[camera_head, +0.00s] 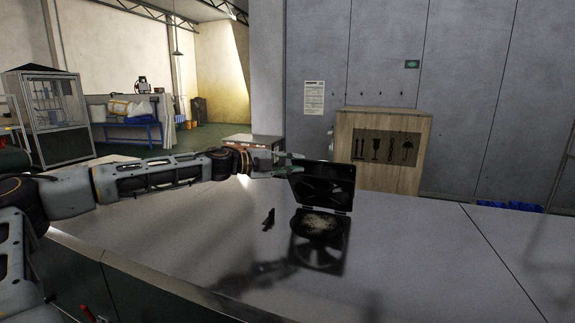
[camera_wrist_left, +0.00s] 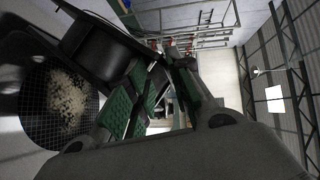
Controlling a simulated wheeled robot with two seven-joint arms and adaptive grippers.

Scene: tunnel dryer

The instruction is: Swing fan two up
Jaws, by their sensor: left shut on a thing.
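The black fan panel (camera_head: 326,186) stands raised, close to upright, on the grey table, with a round fan opening in it. Below it is a round black mesh tray (camera_head: 314,226) with pale crumbs on it. My left gripper (camera_head: 294,168) is shut on the upper left edge of the fan panel. In the left wrist view the green-padded fingers (camera_wrist_left: 147,100) are at the dark panel (camera_wrist_left: 100,45), and the mesh tray (camera_wrist_left: 62,103) lies to the left. Which numbered fan this is I cannot tell. My right gripper is not in view.
A small black object (camera_head: 268,219) stands on the table left of the tray. A wooden crate (camera_head: 421,150) stands behind the table. The table (camera_head: 430,250) is bare to the right. A glass-sided cabinet (camera_head: 60,120) stands far left.

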